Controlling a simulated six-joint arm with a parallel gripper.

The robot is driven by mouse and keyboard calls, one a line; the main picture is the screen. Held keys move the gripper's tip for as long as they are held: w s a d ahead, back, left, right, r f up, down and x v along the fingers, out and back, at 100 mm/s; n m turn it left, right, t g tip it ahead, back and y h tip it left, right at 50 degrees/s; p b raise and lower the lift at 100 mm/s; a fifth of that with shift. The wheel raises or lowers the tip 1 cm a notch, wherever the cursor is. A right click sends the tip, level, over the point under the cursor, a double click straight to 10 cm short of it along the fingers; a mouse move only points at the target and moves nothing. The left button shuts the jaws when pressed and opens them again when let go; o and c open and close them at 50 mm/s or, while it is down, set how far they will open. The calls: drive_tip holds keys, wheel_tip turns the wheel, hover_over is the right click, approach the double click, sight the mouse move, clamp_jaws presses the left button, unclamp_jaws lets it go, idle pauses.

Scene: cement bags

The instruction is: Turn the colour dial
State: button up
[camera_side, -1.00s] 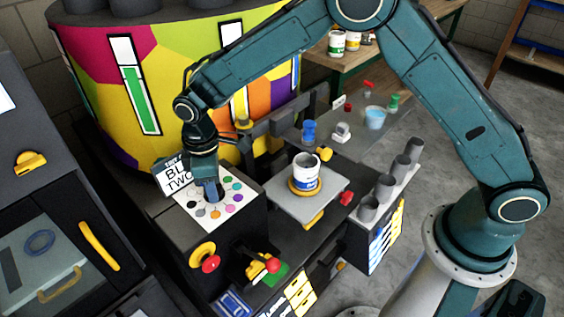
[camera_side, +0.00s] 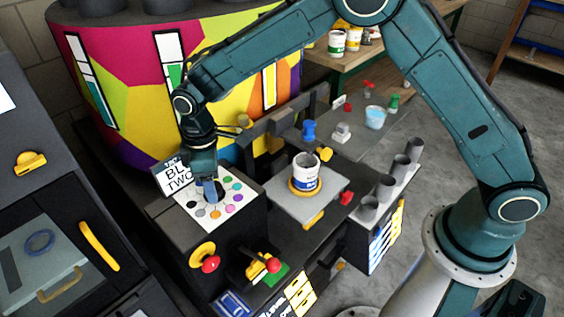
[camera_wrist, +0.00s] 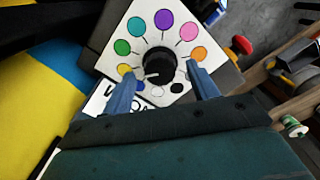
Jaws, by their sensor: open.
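The colour dial is a black round knob (camera_wrist: 158,66) with a pale pointer mark, in the middle of a white panel (camera_wrist: 108,54) ringed by coloured dots. In the wrist view the pointer is toward the lower left. The panel also shows in the side view (camera_side: 184,202), on top of a dark box. My gripper (camera_wrist: 163,88) is open, with one blue finger on each side of the knob; I cannot tell whether they touch it. In the side view my gripper (camera_side: 211,196) points down over the panel and hides the knob. A sign (camera_side: 174,178) behind reads "BL... TWO", partly hidden.
A white paint can (camera_side: 305,172) stands on a grey platform right of the panel box. A large multicoloured drum (camera_side: 130,90) stands close behind my gripper.

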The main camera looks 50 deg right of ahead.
wheel_tip(320, 180, up, 12)
drive_tip(key=shift+r, duration=0.25)
idle(0.3)
drive_tip(key=s+d+r+m+t, duration=0.3)
drive_tip(key=s+d+r+m, duration=0.2)
drive_tip(key=s+d+r, duration=0.8)
drive_tip(key=s+d+f+m+t, duration=0.1)
drive_tip(key=s+d+m, duration=0.2)
drive_tip(key=s+d, duration=0.2)
drive_tip(key=s+d+f+m+t, duration=0.1)
drive_tip(key=s+d, duration=0.4)
drive_tip(key=s, duration=0.6)
drive_tip(key=shift+s+d+f+m+t, duration=0.15)
drive_tip(key=shift+d+f+m+t, duration=0.15)
drive_tip(key=shift+f+m, duration=0.55)
